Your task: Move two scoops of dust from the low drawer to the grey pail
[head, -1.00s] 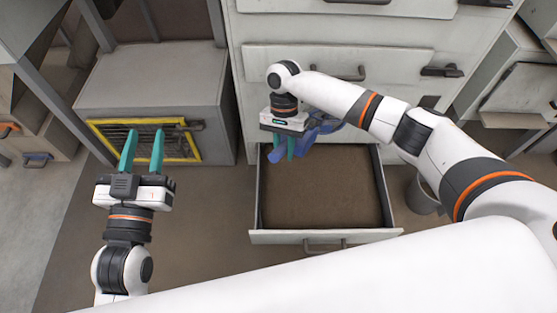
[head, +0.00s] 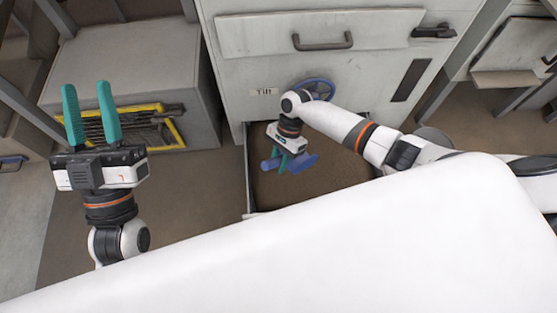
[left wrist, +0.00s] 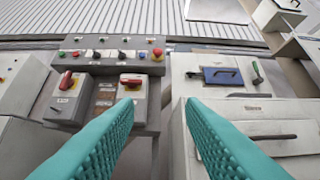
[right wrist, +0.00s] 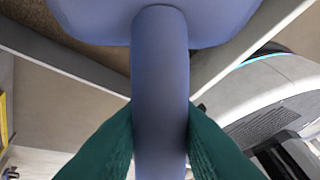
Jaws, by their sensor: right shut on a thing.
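The low drawer (head: 248,182) is pulled out, with a flat bed of brown dust (head: 330,172) in it. My right gripper (head: 286,163) is over the drawer, shut on the handle of a blue scoop (head: 304,163). The scoop is low over the dust; whether it touches is unclear. In the right wrist view the scoop's handle (right wrist: 160,85) runs between the fingers, and its contents are hidden. A round grey rim, seemingly the grey pail (head: 434,135), shows right of the drawer, partly behind my right arm. My left gripper (head: 91,115) is open and empty, left of the drawer.
The cabinet front above the drawer has a blue handwheel (head: 318,89) and a dark handle (head: 323,41). A grey box with a yellow-framed grille (head: 140,125) stands at left. The left wrist view shows a control panel (left wrist: 110,60) with red switches.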

